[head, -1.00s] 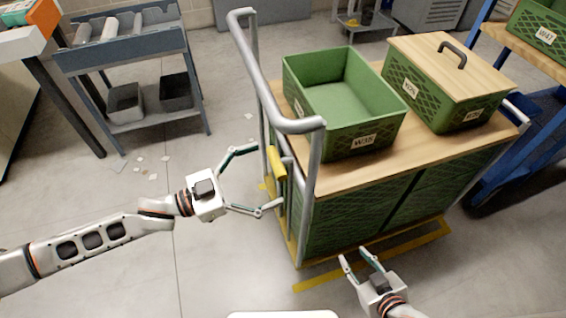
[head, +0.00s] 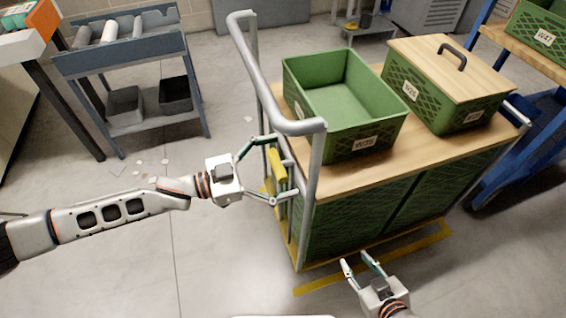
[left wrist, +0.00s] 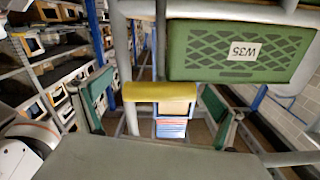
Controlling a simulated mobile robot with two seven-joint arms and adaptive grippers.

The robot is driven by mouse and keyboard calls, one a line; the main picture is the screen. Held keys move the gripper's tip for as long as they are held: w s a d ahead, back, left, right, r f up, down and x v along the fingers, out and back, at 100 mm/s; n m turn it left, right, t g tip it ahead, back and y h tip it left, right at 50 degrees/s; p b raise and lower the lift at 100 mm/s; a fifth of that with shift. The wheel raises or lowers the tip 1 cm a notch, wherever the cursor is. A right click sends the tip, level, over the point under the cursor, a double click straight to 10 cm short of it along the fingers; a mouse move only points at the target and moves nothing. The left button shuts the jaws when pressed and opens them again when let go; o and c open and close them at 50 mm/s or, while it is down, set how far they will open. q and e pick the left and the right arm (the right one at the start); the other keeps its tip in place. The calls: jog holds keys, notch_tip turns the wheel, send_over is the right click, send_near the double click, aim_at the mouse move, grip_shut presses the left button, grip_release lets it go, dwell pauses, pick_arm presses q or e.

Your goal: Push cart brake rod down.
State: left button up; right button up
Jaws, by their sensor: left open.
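The cart's brake rod has a yellow grip (head: 277,167) at the left end of the cart (head: 340,180), beside the grey push handle (head: 285,125). The yellow grip also shows in the left wrist view (left wrist: 160,91), crosswise between the fingers. My left gripper (head: 284,168) is open, one finger above and one below the grip in the head view. Whether a finger touches it, I cannot tell. My right gripper (head: 356,259) is open and empty in front of the cart's lower edge.
An open green crate W35 (head: 360,138) and a wood-lidded crate (head: 450,80) stand on the cart. Yellow floor tape (head: 330,283) runs by its base. A roller stand (head: 125,50) is at the back left. Floor between is free apart from scraps.

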pick_arm(q)
jog(key=shift+d, duration=0.15)
jog(key=c, duration=1.6)
notch_tip(320, 180, down, 6)
jog(key=shift+r+b, duration=0.15)
jog(key=shift+b, duration=0.7)
jog(key=o, duration=1.6)
jog(key=shift+r, duration=0.1)
